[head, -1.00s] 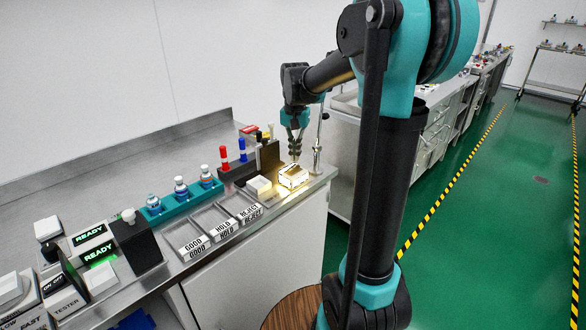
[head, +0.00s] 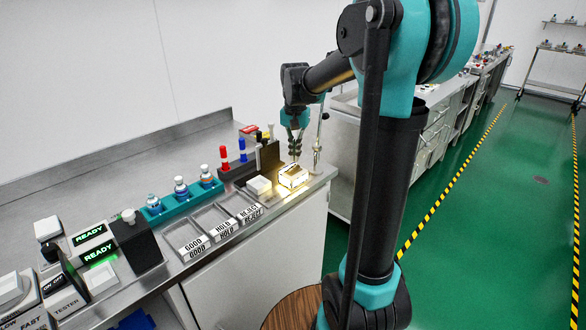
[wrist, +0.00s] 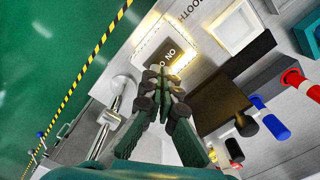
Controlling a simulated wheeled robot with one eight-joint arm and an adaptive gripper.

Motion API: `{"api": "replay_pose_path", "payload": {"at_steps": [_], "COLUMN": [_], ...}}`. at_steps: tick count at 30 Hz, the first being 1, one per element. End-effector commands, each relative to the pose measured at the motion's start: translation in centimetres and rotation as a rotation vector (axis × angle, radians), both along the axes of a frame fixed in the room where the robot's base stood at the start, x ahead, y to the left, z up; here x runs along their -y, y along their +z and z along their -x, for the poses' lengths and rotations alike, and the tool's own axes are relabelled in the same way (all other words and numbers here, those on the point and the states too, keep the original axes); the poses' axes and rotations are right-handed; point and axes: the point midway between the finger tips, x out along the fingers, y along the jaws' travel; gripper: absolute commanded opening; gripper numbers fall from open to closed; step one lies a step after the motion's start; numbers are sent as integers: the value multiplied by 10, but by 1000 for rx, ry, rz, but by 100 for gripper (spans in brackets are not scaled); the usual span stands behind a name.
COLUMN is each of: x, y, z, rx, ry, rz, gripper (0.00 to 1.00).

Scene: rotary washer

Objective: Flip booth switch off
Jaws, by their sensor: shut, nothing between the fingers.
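The booth switch (head: 293,177) is a small box with brightly glowing edges near the right end of the steel counter. In the wrist view it is a dark panel (wrist: 163,43) with "ON" lettering, and part of its lettering is hidden behind my fingers. Part of the word "BOOTH" shows beside it. My gripper (head: 295,159) points down just above the switch, with its fingers shut and empty. In the wrist view the fingertips (wrist: 165,78) overlap the panel's near edge. I cannot tell whether they touch it.
A white square button (head: 259,186) is left of the switch. A metal post (head: 317,150) stands close on the right. Behind are a dark holder and red and blue handles (head: 224,157). Labelled trays (head: 215,220) and a teal bottle rack (head: 165,211) lie farther left.

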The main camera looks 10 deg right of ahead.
Motion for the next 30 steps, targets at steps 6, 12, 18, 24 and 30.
{"api": "replay_pose_path", "payload": {"at_steps": [6,12,18,24,30], "x": [0,0,0,0,0], "y": [-3,-6,-8,-11,-14], "z": [0,0,0,0,0], "rx": [0,0,0,0,0], "ry": [0,0,0,0,0], "rz": [0,0,0,0,0], "gripper": [0,0,0,0,0]}}
